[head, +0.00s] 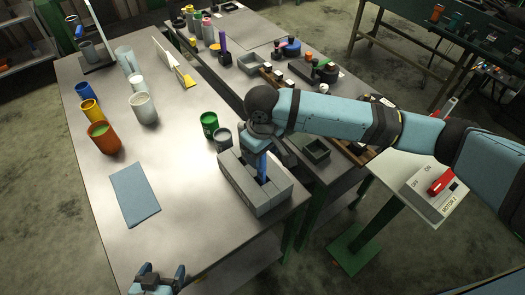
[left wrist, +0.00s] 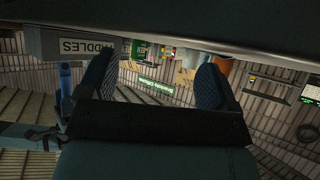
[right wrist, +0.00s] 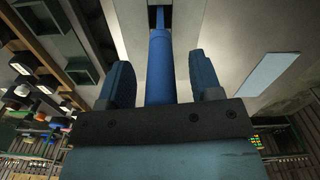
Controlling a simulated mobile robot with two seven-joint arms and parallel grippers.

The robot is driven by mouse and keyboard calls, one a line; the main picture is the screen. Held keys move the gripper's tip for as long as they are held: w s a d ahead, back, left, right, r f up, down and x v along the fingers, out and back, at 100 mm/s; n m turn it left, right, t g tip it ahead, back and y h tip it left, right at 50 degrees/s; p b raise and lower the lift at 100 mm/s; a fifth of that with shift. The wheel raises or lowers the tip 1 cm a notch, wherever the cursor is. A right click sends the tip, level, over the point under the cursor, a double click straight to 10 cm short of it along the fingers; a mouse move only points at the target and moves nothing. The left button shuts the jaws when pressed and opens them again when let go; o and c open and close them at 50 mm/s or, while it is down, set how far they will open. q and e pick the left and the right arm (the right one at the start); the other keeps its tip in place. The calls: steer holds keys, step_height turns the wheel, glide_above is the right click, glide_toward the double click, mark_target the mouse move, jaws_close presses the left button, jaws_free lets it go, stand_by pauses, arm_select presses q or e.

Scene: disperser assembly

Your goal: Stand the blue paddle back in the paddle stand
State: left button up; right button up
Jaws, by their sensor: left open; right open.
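The grey paddle stand (head: 267,203) is a block at the table's near right corner; its PADDLES label shows in the left wrist view (left wrist: 85,46). The blue paddle (head: 262,166) is upright in the stand's slot, its lower part hidden inside. My right gripper (head: 262,148) is above the stand, at the paddle's handle. In the right wrist view the handle (right wrist: 161,62) runs between its two open fingers, with a gap visible on each side. My left gripper (head: 158,272) is open and empty at the table's near edge, away from the stand.
A green can (head: 209,124) and a grey cup (head: 222,138) stand just behind the stand. A blue mat (head: 134,194) lies to its left. An orange cup (head: 103,138) and several other cups are at far left. A second table with small parts is at right.

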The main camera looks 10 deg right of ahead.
arm_select(q)
steer(key=r+p, duration=0.6)
steer(key=shift+a+r+p, duration=0.15)
steer(key=shift+a+p, duration=0.2)
steer(key=shift+a, duration=0.05)
arm_select(e)
step_height(320, 180, up, 6)
steer(key=shift+f, duration=0.1)
arm_select(q)
steer(key=shift+s+d+f+n+y, duration=0.1)
steer(key=shift+s+f+n+y, duration=0.2)
steer(key=shift+f, duration=0.35)
arm_select(e)
step_height(320, 180, up, 7)
steer(key=shift+f, duration=0.1)
arm_select(q)
steer(key=shift+w, duration=0.1)
steer(key=shift+w+r, duration=0.15)
steer(key=shift+r, duration=0.05)
steer(key=shift+w+r, duration=0.1)
steer(key=shift+r, duration=0.05)
arm_select(e)
steer(key=shift+r, duration=0.6)
steer(key=shift+a, duration=0.1)
